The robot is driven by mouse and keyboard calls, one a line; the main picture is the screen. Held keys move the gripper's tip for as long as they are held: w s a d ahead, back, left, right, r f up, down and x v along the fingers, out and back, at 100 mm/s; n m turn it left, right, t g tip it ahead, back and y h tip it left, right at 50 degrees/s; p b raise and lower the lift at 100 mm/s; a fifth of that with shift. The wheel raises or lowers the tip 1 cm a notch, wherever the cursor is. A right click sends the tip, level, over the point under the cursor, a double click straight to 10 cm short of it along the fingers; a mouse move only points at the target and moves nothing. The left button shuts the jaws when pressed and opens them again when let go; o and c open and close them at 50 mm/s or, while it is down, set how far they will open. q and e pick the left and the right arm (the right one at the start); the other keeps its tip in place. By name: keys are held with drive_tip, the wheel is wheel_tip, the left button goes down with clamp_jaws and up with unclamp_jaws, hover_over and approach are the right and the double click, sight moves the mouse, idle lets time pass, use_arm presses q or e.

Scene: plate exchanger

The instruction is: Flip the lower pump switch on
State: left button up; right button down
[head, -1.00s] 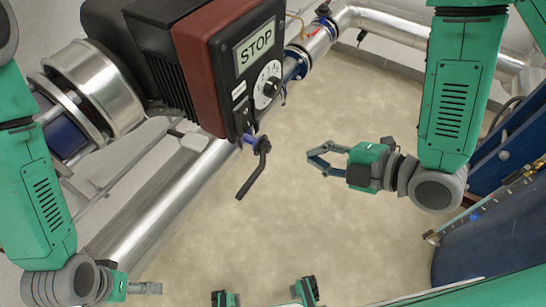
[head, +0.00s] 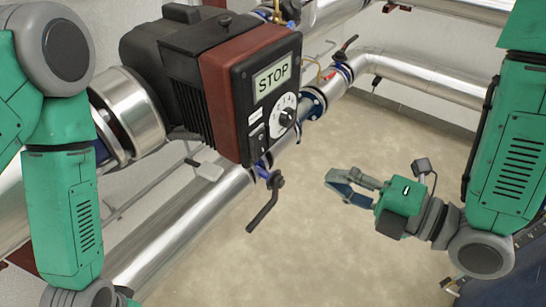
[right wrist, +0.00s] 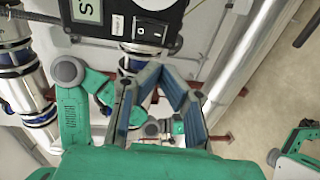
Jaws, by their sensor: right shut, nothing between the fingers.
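The pump (head: 226,90) has a dark red and black control box with a display (head: 272,77) reading STOP and a round white dial (head: 284,113). A black rocker switch (right wrist: 151,28) shows on its panel in the right wrist view; its position is unclear. In the head view the switch (head: 257,140) is small, below the dial. My right gripper (head: 333,178) is shut and empty, in the air to the right of and below the panel, apart from it. Its fingers (right wrist: 166,72) point toward the panel in the wrist view.
A black lever handle (head: 265,205) hangs from the pipe just below the control box. A silver pipe (head: 195,225) runs diagonally under the pump. More pipes (head: 420,75) cross the upper right. Open floor (head: 330,250) lies below the right gripper.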

sight(264, 151)
drive_tip(key=b+x, duration=0.1)
drive_tip(key=x, duration=0.4)
drive_tip(key=b+x, duration=0.1)
drive_tip(key=x, duration=0.5)
drive_tip(key=shift+a, duration=0.45)
drive_tip(key=shift+w+a+f, duration=0.1)
drive_tip(key=shift+w+a, duration=0.25)
drive_tip(key=shift+w, duration=0.05)
use_arm(q)
wheel_tip(264, 151, down, 3)
drive_tip(key=shift+d+r, duration=0.1)
drive_tip(key=shift+r, duration=0.05)
use_arm(e)
drive_tip(key=shift+w+d, duration=0.1)
